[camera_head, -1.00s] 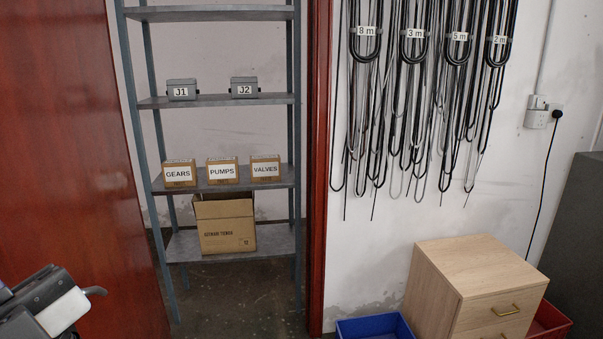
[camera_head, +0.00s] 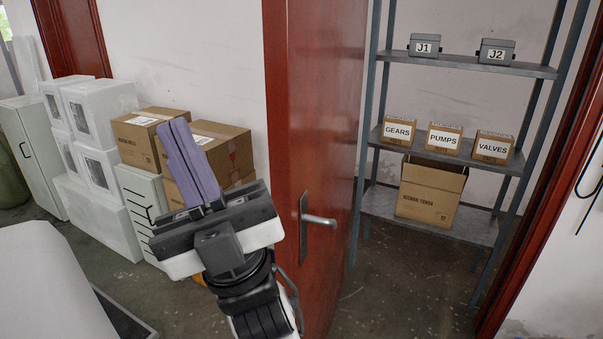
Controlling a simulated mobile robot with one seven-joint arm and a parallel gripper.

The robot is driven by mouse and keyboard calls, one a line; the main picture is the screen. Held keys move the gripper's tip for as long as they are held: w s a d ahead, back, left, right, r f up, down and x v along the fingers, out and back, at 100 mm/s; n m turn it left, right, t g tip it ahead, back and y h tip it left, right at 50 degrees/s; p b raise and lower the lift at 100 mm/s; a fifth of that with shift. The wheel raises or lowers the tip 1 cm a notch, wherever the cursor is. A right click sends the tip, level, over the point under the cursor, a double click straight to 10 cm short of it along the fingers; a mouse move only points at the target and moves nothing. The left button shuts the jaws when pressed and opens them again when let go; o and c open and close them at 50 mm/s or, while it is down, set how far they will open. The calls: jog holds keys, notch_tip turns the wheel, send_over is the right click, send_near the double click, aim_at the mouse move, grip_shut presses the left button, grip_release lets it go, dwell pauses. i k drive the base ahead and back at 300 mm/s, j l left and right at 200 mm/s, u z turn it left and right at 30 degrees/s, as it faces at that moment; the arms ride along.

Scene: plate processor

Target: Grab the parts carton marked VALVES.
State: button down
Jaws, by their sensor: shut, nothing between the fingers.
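The carton marked VALVES (camera_head: 492,148) is a small brown box with a white label. It sits at the right end of a row on a grey shelf. The PUMPS carton (camera_head: 443,138) stands to its left, and the GEARS carton (camera_head: 398,130) is farther left.
The red door with a metal handle (camera_head: 319,220) stands open left of the shelf unit (camera_head: 430,220). An open cardboard box (camera_head: 428,195) is on the shelf below. Grey boxes J1 (camera_head: 424,45) and J2 (camera_head: 496,52) are above. White boxes (camera_head: 95,110) and brown cartons stand at left.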

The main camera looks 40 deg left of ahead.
aim_at(491, 147)
jog(key=j+u, duration=0.45)
jog(key=j, duration=1.25)
jog(key=i+l+u, duration=0.1)
jog(key=l, duration=0.95)
jog(key=i+l+u, duration=0.15)
jog(key=l, duration=0.85)
jog(key=i+l, duration=0.1)
jog(key=l, duration=0.25)
jog(key=i+l+u, duration=0.1)
jog(key=l, duration=0.25)
jog(key=i+l+u, duration=0.1)
jog(key=l, duration=0.2)
jog(key=i+l, duration=0.45)
jog(key=l, duration=0.15)
jog(key=u, duration=0.05)
